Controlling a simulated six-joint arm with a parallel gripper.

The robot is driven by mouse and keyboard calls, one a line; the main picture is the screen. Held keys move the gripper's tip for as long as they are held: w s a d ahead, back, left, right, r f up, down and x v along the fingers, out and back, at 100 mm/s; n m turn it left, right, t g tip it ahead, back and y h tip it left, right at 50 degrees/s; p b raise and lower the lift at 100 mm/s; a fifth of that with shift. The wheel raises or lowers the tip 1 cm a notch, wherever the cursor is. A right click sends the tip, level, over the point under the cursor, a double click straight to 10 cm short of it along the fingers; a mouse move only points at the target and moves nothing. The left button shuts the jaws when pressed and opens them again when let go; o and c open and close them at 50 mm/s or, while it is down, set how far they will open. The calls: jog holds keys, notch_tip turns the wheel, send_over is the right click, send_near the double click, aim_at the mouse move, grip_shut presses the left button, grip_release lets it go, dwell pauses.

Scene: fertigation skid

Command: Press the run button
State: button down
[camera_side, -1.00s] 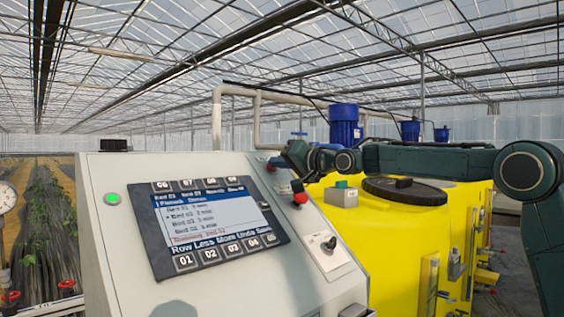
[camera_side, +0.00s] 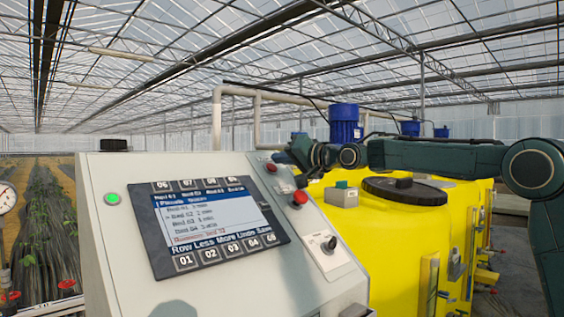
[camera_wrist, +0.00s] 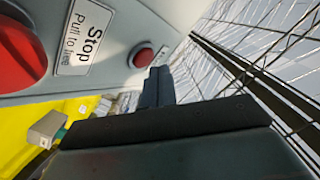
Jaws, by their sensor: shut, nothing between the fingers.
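My gripper (camera_side: 281,157) is shut and empty by the upper right edge of the grey control panel (camera_side: 235,281). In the wrist view its shut fingers (camera_wrist: 158,82) point at the panel edge, just below a small round red button or lamp (camera_wrist: 144,57). A round green button or lamp (camera_side: 112,198) is at the panel's left. Another green button (camera_side: 341,184) sits on a small grey box on the yellow tank. No run label can be read.
A large red stop knob (camera_wrist: 17,55) with a "Stop" label (camera_wrist: 84,35) is close to my fingers. The panel has a screen with numbered keys (camera_side: 218,227) and a black selector (camera_side: 328,243). The yellow tank (camera_side: 385,235) with its black lid (camera_side: 405,190) stands beneath my arm.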

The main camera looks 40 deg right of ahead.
jog(key=shift+s+r, duration=1.65)
jog(key=shift+r, duration=0.25)
jog(key=s+a+f+n+g, duration=0.1)
jog(key=s+f+g, duration=0.3)
jog(key=s+f, duration=0.6)
jog(key=s+a+f+n+g, duration=0.2)
jog(key=s+f+n+g, duration=0.2)
jog(key=s+f, duration=0.6)
jog(key=s+a+f+n+g+h, duration=0.1)
jog(key=s+f+g, duration=0.3)
jog(key=s+f, duration=0.6)
jog(key=s+a+n, duration=0.1)
jog(key=s, duration=0.9)
jog(key=shift+a+f, duration=0.25)
jog(key=shift+f, duration=0.05)
